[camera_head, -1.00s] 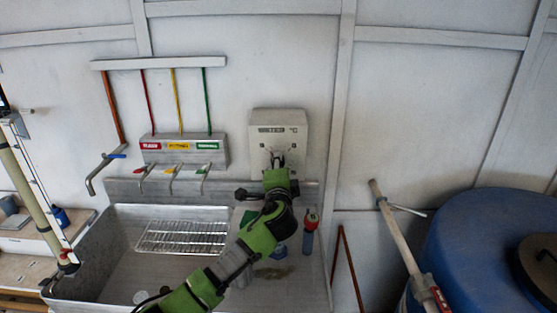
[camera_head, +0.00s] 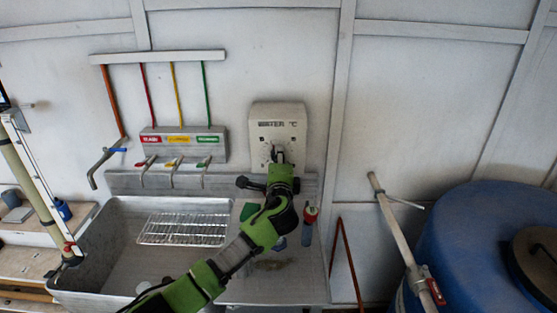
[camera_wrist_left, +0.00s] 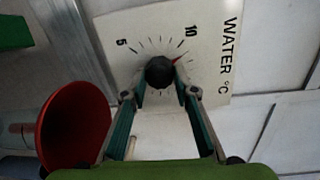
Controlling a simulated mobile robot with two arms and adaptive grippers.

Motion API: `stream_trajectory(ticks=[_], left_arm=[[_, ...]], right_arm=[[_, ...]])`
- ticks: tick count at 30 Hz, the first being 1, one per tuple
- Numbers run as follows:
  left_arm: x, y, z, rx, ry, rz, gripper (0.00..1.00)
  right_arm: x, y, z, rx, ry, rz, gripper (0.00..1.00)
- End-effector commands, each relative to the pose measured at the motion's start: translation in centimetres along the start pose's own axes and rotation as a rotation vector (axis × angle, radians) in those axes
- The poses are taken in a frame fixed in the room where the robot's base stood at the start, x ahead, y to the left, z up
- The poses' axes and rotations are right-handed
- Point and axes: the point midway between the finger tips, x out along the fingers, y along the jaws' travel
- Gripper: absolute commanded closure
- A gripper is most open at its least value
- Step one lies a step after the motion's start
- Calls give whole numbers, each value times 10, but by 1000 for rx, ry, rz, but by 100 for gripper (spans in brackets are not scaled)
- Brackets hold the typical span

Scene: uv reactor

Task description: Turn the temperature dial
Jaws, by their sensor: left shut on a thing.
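The temperature dial is a round black knob (camera_wrist_left: 160,72) on a white panel marked WATER °C (camera_wrist_left: 215,55), with 5 and 10 on its scale. A small red pointer shows at the knob's edge, near the 10. The panel is the front of a white box (camera_head: 278,113) on the wall in the head view. My left gripper (camera_wrist_left: 160,82) is shut on the knob, one finger on each side of it. In the head view the left gripper (camera_head: 278,158) is at the box's lower front and hides the knob. My right gripper is not in view.
A metal sink (camera_head: 120,215) with a wire rack (camera_head: 185,229) is below and left. Taps with colored handles (camera_head: 176,163) stand left of the box. A red-topped bottle (camera_head: 308,225) is close to my arm. A blue barrel (camera_head: 470,245) stands at right.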

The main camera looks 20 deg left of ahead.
Motion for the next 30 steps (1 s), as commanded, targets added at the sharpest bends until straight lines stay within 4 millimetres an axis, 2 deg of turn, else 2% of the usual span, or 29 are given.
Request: stream_trajectory(ticks=[1, 2, 3, 13, 17, 20, 30], left_arm=[[0, 0, -1, -1, 2, 0, 65], [0, 0, -1, -1, 2, 0, 57], [0, 0, -1, -1, 2, 0, 56], [-1, 0, 0, -1, 1, 0, 56], [-9, 0, -1, -1, 2, 0, 56], [-22, 1, -1, -2, 3, 0, 56], [-87, 1, -1, -2, 4, 1, 56]], right_arm=[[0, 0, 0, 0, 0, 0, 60], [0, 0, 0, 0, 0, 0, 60], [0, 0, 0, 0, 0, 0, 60], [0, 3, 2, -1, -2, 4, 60], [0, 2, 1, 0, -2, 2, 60], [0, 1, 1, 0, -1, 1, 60], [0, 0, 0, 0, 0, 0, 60]])
